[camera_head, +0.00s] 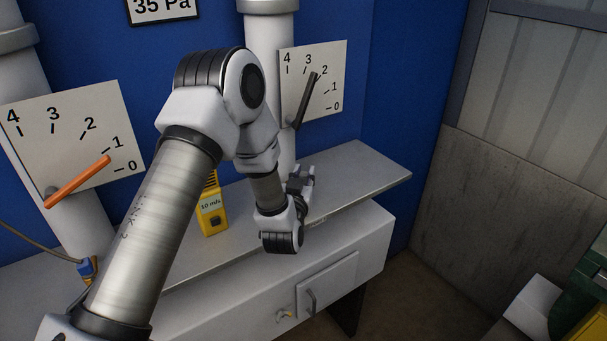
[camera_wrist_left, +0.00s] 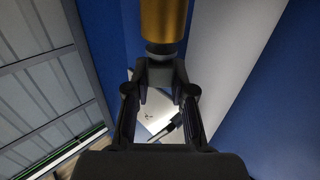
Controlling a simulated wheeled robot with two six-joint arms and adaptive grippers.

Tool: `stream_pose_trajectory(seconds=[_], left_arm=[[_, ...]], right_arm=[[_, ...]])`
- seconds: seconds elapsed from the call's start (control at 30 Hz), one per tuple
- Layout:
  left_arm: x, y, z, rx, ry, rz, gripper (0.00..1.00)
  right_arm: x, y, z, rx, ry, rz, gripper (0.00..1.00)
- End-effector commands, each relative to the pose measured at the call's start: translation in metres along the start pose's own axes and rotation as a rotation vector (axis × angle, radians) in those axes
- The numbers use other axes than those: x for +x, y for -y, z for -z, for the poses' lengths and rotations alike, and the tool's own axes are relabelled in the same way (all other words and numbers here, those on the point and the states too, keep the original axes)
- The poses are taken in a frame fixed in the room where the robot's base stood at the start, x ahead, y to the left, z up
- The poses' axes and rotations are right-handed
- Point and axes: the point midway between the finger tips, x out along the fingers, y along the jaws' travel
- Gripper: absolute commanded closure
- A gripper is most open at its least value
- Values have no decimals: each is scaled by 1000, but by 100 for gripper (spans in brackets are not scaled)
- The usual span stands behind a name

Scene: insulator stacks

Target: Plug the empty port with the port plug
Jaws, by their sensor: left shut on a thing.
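My left gripper (camera_head: 300,178) points upward beside the right white pipe, above the grey shelf. In the left wrist view its fingers (camera_wrist_left: 160,72) are closed on the dark end of a gold-coloured cylinder (camera_wrist_left: 163,20), cut off by the top edge. I cannot tell for sure that this is the port plug. The cylinder cannot be made out in the head view. A yellow box (camera_head: 212,205) marked 10 m/s stands on the shelf, partly behind my arm. A blue and yellow connector (camera_head: 87,268) with a cable sits at the left. No empty port is clearly visible. My right gripper is out of view.
The right pipe (camera_head: 267,27) carries a dial plate (camera_head: 330,85) with a dark lever. A left dial plate (camera_head: 75,118) has an orange lever (camera_head: 77,182). The grey shelf (camera_head: 355,178) is bare at right. A white cabinet (camera_head: 335,285) with a key and handle is below.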

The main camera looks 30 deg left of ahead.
Motion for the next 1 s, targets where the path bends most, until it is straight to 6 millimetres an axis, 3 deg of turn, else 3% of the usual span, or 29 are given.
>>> stream_pose_trajectory(seconds=[0.17, 0.2, 0.27, 0.67, 1.0], left_arm=[[0, 0, -6, 0, -1, 0, 100], [0, 0, -4, 0, -1, 0, 66], [0, 0, -4, 0, 0, 0, 47], [-9, 0, -5, 0, 2, -1, 47], [-89, -1, -5, 4, 4, -3, 47]], right_arm=[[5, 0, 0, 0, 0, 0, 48], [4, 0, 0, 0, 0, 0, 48], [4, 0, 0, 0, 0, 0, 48], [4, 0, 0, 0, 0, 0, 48], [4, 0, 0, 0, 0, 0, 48]])
